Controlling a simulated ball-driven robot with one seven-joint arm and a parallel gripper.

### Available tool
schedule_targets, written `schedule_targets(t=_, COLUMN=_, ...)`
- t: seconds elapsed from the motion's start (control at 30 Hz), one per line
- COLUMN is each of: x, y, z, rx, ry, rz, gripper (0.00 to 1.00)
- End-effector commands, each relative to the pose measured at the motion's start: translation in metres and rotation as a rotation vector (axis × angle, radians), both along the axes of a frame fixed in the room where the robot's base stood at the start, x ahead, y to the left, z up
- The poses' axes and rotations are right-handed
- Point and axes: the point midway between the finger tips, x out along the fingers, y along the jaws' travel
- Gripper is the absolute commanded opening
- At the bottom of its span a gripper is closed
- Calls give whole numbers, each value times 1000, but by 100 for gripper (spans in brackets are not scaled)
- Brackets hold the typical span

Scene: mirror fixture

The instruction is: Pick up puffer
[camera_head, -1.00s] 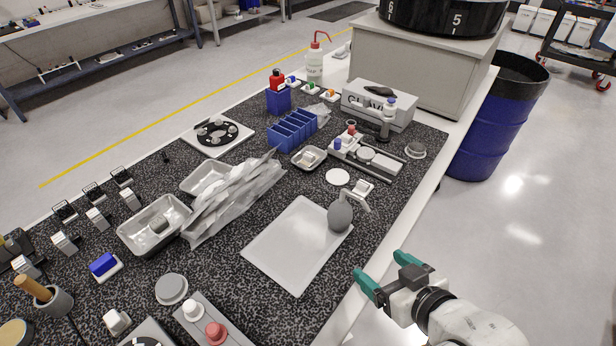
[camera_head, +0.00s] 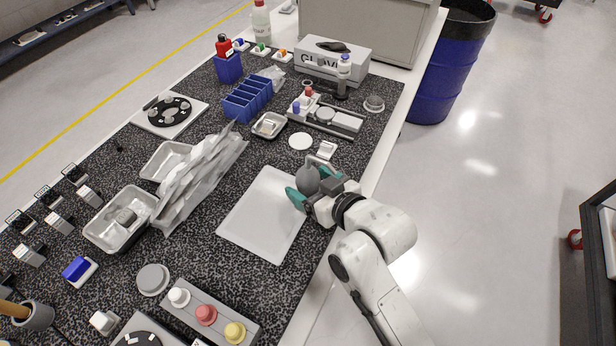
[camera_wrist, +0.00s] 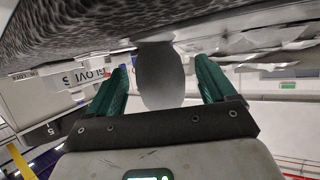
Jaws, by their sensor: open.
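The puffer (camera_head: 307,176) is a dark grey rounded bulb at the right rim of a pale translucent tray (camera_head: 258,222) on the speckled bench mat. My gripper (camera_head: 308,188) is open at the puffer, with one green finger on its near left side and the other on its far right. In the wrist view, the grey bulb (camera_wrist: 160,76) stands between the two green fingers of my gripper (camera_wrist: 160,92), with a visible space on each side. The puffer's lower part and nozzle are partly hidden in the head view.
A small white block (camera_head: 326,150) and a white disc (camera_head: 300,141) lie just behind the puffer. Plastic bags (camera_head: 200,180) lean left of the tray. A button box (camera_head: 209,312) stands in front. The bench's white edge runs beneath my arm.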

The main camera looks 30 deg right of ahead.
Motion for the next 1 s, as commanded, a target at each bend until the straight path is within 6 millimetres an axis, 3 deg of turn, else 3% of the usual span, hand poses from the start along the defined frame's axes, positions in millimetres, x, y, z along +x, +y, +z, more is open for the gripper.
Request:
schedule_targets(t=0.13, x=12, y=2, z=-4, rx=0, ry=-1, rz=0, gripper=84)
schedule_targets(t=0.4, x=14, y=2, z=-6, rx=0, ry=0, rz=0, gripper=84)
schedule_targets(t=0.8, x=14, y=3, z=-6, rx=0, ry=0, rz=0, gripper=46)
schedule_targets(t=1.0, x=14, y=3, z=-6, rx=0, ry=-1, rz=0, gripper=45)
